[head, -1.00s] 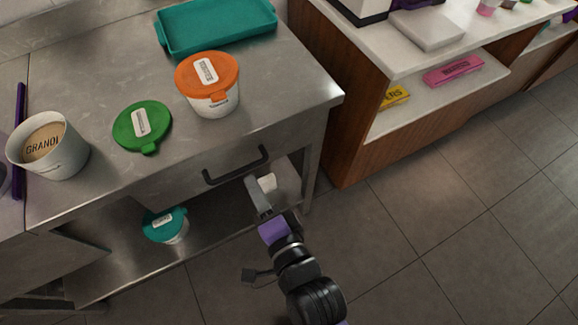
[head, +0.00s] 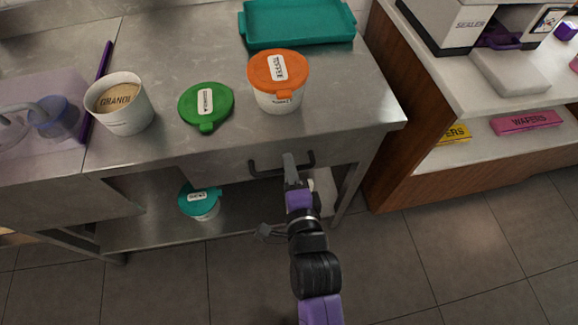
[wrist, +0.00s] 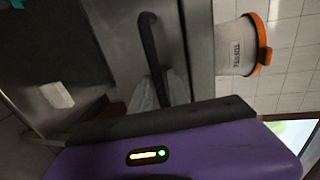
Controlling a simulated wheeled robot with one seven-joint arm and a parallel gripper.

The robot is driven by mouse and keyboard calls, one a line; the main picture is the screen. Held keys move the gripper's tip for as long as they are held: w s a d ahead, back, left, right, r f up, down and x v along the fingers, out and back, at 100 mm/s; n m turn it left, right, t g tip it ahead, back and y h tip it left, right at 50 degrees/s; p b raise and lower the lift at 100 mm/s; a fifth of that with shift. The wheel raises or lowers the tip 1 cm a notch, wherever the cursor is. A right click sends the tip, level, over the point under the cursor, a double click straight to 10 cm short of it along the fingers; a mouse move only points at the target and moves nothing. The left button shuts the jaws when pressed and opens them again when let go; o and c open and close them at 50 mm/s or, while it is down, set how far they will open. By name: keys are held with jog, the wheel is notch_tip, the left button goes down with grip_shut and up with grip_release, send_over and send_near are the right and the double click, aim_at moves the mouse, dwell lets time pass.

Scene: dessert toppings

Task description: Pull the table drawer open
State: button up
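The table drawer (head: 220,165) has a plain metal front below the tabletop edge and looks closed. Its black bar handle (head: 265,170) is on the front's right half; in the wrist view, the handle (wrist: 149,45) runs down from the top. My gripper (head: 291,165) is at the handle in the head view, its grey finger overlapping the bar. In the wrist view, grey finger surfaces lie on both sides of the handle's lower part, above my purple gripper body. Whether the fingers press on the bar cannot be told.
On the steel tabletop (head: 180,55) are an orange-lidded tub (head: 277,82), a green lid (head: 206,106), a granola cup (head: 121,105) and a teal tray (head: 298,25). A teal-lidded tub (head: 200,202) sits on the lower shelf. A wooden counter (head: 400,165) stands right. The floor in front is clear.

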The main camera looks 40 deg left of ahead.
grip_shut()
dwell(1.4)
